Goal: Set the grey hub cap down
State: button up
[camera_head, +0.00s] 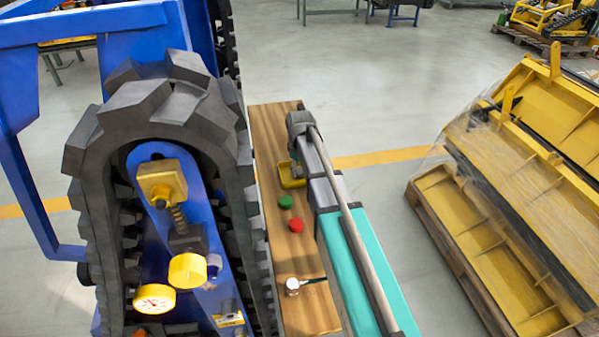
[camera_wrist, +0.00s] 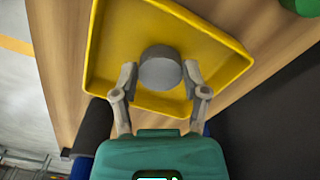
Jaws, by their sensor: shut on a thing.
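The grey hub cap (camera_wrist: 160,68) is a short round disc between the two fingers of my gripper (camera_wrist: 160,80) in the wrist view. The fingers are shut on its sides. Behind it is the yellow tray (camera_wrist: 112,40), a square, shallow tray with raised walls, and the cap overlaps its inside. I cannot tell whether the cap touches the tray floor. In the head view the tray (camera_head: 291,178) shows only partly beside my arm, on the wooden bench (camera_head: 268,135). The cap and fingertips are hidden there.
A green knob (camera_head: 285,201) and a red knob (camera_head: 296,225) lie on the bench near the tray. A silver piece (camera_head: 293,286) with a cable is nearer. A tracked blue carrier (camera_head: 150,110) stands close on the left. Wrapped yellow parts (camera_head: 480,210) lie on a pallet at right.

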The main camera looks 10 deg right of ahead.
aim_at(300, 172)
jog(key=shift+f, duration=0.15)
jog(key=o, duration=1.2)
jog(key=shift+r, duration=0.2)
notch_tip(300, 172, up, 12)
jog(key=p, duration=1.2)
jog(key=shift+s, duration=0.1)
jog(key=s+m, duration=0.6)
jog(key=s, duration=1.5)
jog(key=shift+s+a, duration=0.15)
jog(key=shift+s, duration=0.1)
